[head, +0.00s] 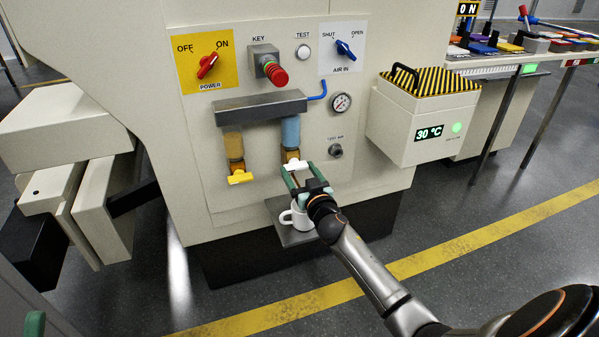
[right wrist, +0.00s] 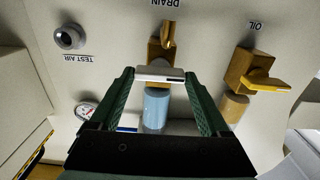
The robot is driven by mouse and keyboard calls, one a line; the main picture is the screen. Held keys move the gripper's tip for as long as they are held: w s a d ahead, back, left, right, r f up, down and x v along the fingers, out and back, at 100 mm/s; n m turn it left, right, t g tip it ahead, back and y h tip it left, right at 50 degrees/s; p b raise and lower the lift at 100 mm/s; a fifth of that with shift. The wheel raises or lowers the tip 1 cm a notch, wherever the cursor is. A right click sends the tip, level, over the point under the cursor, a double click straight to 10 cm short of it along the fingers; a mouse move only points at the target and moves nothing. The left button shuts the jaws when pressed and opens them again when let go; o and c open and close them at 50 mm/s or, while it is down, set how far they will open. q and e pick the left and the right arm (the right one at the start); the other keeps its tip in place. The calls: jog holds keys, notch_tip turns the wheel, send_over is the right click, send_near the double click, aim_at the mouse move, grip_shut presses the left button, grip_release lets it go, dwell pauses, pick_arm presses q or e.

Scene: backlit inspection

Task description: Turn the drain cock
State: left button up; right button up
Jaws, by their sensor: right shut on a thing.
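The drain cock has a brass body (right wrist: 160,50) under a blue-filled bowl (head: 291,132) on the machine panel. Its white bar handle (head: 294,165) lies crosswise between my right fingers; it also shows in the right wrist view (right wrist: 160,74). My right gripper (head: 303,174) has green fingers, one at each end of the handle, and is shut on it. In the right wrist view the handle spans the gap between the fingertips (right wrist: 160,76). A green tip of my left gripper (head: 35,323) shows at the lower left edge; the rest is out of frame.
A white mug (head: 295,217) stands on a small shelf (head: 283,233) below the drain. The oil cock's yellow handle (head: 240,178) is left of it. A gauge (head: 341,103) and test air port (head: 335,151) are to the right. A striped-lid box (head: 411,121) juts out farther right.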

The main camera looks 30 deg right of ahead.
jog(key=c, duration=0.5)
jog(key=shift+o, duration=0.2)
jog(key=shift+n, duration=0.3)
jog(key=n, duration=0.2)
jog(key=shift+n, duration=0.3)
jog(key=n, duration=0.3)
jog(key=shift+n+p, duration=0.4)
jog(key=n, duration=1.1)
jog(key=shift+f, duration=0.1)
jog(key=o, duration=1.2)
